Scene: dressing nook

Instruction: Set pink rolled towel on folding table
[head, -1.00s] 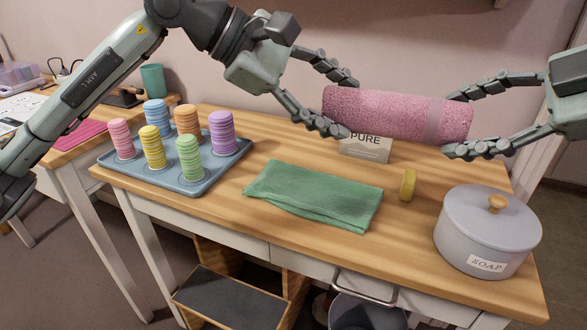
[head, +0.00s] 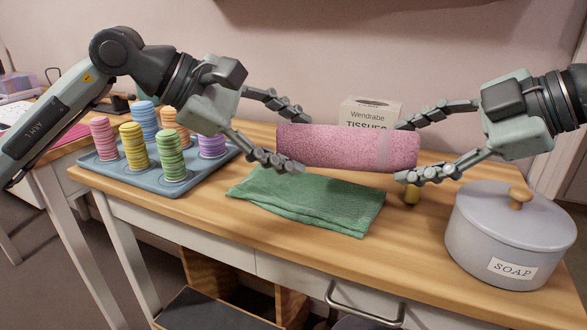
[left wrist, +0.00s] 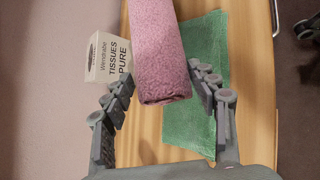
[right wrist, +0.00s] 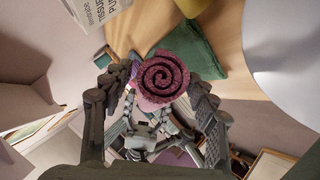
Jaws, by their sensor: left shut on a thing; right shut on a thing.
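The pink rolled towel (head: 345,149) is held level between my two grippers, in front of the tissue box. My left gripper (head: 287,138) is shut on its left end, and my right gripper (head: 402,150) is shut on its right end. The towel also shows in the left wrist view (left wrist: 160,50), and its spiral end shows in the right wrist view (right wrist: 160,77). The wooden folding table (head: 290,245) is below. In the head view the towel appears above the back part of the green cloth; I cannot tell the exact gap to the tabletop.
A folded green cloth (head: 310,203) lies mid-table. A blue tray (head: 133,177) with several coloured stacks stands at left. A lidded grey soap pot (head: 480,240) is at front right. A tissue box (head: 372,110) stands behind the towel. A small yellow item (head: 412,196) is partly hidden.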

